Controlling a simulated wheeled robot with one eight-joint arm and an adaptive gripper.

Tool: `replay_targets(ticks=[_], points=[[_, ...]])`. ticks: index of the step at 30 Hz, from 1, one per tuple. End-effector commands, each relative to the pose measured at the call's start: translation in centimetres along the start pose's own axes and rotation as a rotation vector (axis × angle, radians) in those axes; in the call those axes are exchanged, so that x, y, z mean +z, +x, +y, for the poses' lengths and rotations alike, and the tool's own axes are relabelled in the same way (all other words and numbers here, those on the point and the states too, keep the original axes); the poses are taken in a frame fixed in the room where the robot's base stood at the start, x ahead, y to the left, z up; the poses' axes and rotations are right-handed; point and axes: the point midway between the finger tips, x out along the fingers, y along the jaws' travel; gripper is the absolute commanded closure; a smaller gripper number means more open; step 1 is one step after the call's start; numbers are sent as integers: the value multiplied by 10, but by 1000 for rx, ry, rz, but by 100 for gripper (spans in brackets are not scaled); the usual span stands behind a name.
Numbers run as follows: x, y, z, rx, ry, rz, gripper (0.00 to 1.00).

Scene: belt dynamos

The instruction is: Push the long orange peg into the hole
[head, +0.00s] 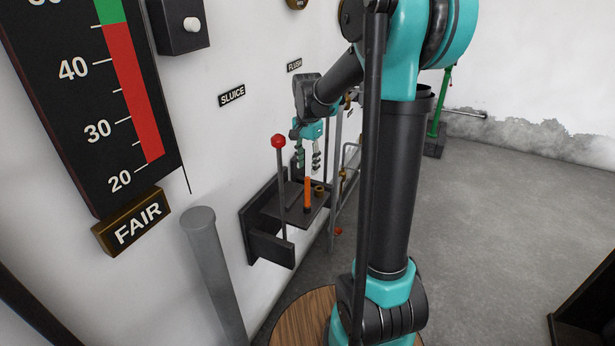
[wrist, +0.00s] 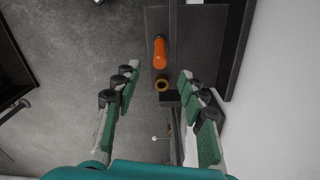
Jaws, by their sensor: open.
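The long orange peg (head: 307,193) stands upright on a dark wall shelf (head: 268,208). In the wrist view the peg (wrist: 160,52) shows beyond the fingertips, near the middle. My gripper (head: 308,160) is open and empty above the shelf, fingers pointing down. The peg's lower end is hard to make out.
A lever with a red knob (head: 278,142) rises at the shelf's left, close to my gripper. A grey post (head: 213,270) stands by the wall at front left. Pipes (head: 350,160) run behind the shelf. The floor to the right is mostly open.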

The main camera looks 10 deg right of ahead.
Motion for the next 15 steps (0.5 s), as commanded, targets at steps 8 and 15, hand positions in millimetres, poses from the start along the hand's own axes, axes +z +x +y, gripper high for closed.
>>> replay_targets(ticks=[8,15], points=[[0,-33,0,0,0,0,58],[0,-37,0,0,0,0,58]])
